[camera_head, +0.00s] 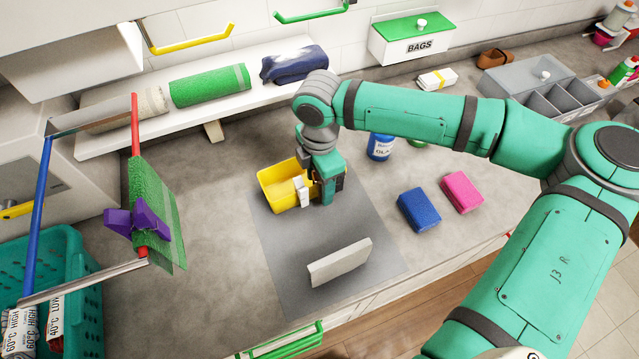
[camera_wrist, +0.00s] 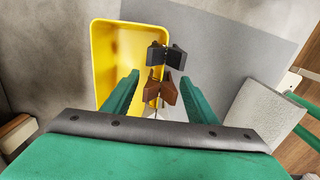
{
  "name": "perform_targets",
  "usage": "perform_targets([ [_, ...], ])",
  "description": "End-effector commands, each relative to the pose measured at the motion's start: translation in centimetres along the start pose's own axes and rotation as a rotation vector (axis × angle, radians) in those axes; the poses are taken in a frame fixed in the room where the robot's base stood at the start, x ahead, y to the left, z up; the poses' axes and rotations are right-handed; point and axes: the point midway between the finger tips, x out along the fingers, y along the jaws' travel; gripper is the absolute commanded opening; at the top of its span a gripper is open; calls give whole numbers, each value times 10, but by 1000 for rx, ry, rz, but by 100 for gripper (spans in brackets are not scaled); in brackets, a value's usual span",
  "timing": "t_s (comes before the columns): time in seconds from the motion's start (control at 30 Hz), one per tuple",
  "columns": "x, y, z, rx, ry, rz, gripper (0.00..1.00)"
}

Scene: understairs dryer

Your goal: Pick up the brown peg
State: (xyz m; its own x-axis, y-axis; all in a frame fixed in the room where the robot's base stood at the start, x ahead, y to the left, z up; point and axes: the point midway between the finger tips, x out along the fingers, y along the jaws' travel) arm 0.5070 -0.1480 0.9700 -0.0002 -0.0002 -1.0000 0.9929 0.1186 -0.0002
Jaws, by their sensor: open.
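The brown peg (camera_wrist: 163,95) is clipped on the right rim of the yellow bin (camera_wrist: 103,40) in the wrist view. A black peg (camera_wrist: 167,58) is just beyond it on the same rim. My gripper (camera_wrist: 158,82) is open, with one finger on each side of the brown peg, and no finger visibly touches it. In the head view my gripper (camera_head: 322,190) points down at the right side of the yellow bin (camera_head: 275,178). There it mostly hides the brown peg. A white piece (camera_head: 302,190) shows at the bin's front right.
The bin stands on a grey mat (camera_head: 285,255) with a pale upright block (camera_head: 340,262). A blue sponge (camera_head: 419,210) and pink sponge (camera_head: 462,192) lie to the right. A drying rack with green cloth (camera_head: 152,200) and purple peg (camera_head: 135,222) stands left.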

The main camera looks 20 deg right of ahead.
Motion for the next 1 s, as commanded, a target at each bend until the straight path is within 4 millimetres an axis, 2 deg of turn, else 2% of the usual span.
perform_targets([
  [0.2, 1, 0, 0, 1, 0, 0, 52],
  [0.23, 1, 0, 0, 1, 0, 0, 50],
  [0.4, 1, 0, 1, 2, 0, 0, 11],
  [0.77, -4, 1, 0, 1, 0, 2, 10],
  [0.87, -16, 1, 0, 1, -1, 2, 10],
  [1.0, -42, 1, 0, 1, 0, 3, 10],
])
